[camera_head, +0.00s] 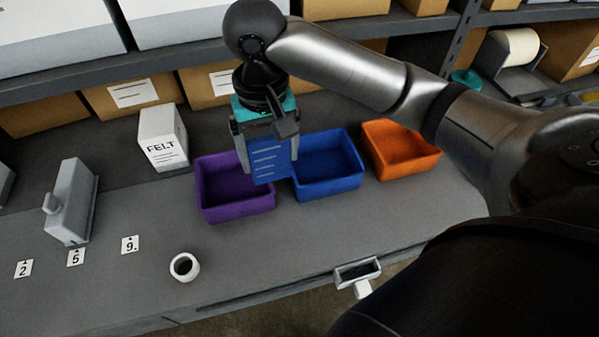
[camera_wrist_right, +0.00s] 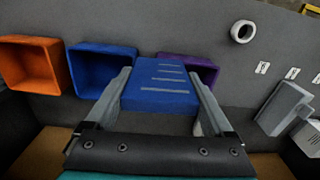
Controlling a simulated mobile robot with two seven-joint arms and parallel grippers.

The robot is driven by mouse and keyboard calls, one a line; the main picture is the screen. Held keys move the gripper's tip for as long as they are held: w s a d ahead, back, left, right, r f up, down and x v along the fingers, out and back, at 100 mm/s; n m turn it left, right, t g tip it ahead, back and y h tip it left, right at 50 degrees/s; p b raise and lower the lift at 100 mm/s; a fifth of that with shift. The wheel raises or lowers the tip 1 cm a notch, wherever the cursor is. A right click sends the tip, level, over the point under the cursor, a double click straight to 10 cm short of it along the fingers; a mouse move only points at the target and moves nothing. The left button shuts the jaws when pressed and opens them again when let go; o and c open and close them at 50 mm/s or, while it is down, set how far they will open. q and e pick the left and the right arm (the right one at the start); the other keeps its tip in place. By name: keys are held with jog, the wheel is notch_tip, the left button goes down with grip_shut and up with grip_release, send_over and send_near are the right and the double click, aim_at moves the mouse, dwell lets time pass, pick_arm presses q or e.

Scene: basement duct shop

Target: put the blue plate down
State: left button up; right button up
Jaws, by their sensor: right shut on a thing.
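The blue plate (camera_head: 268,160) is a small flat blue piece with several pale lines on its face. My right gripper (camera_head: 262,150) is shut on it and holds it upright in the head view, in front of the purple bin and the blue bin. In the right wrist view the blue plate (camera_wrist_right: 160,88) sits between the two fingers of my right gripper (camera_wrist_right: 160,100). Whether the plate touches a bin cannot be told. My left gripper is not in view.
A purple bin (camera_head: 235,208), a blue bin (camera_head: 328,188) and an orange bin (camera_head: 405,170) stand in a row, looking empty. A FELT box (camera_head: 163,145), a grey block (camera_head: 72,205), a white ring (camera_head: 184,267) and number cards (camera_head: 130,245) are to the left. Boxed shelves stand behind.

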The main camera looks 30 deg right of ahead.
notch_tip(320, 180, up, 2)
jog(key=shift+w+r+m+p, duration=0.1)
jog(key=shift+r+m+p, duration=0.15)
jog(key=shift+p, duration=0.8)
pick_arm(q)
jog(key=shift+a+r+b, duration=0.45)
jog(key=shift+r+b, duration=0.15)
jog(key=shift+b, duration=0.45)
pick_arm(e)
notch_tip(320, 180, down, 20)
jog(key=shift+d+f, duration=0.1)
jog(key=shift+f, duration=0.15)
jog(key=o, duration=1.1)
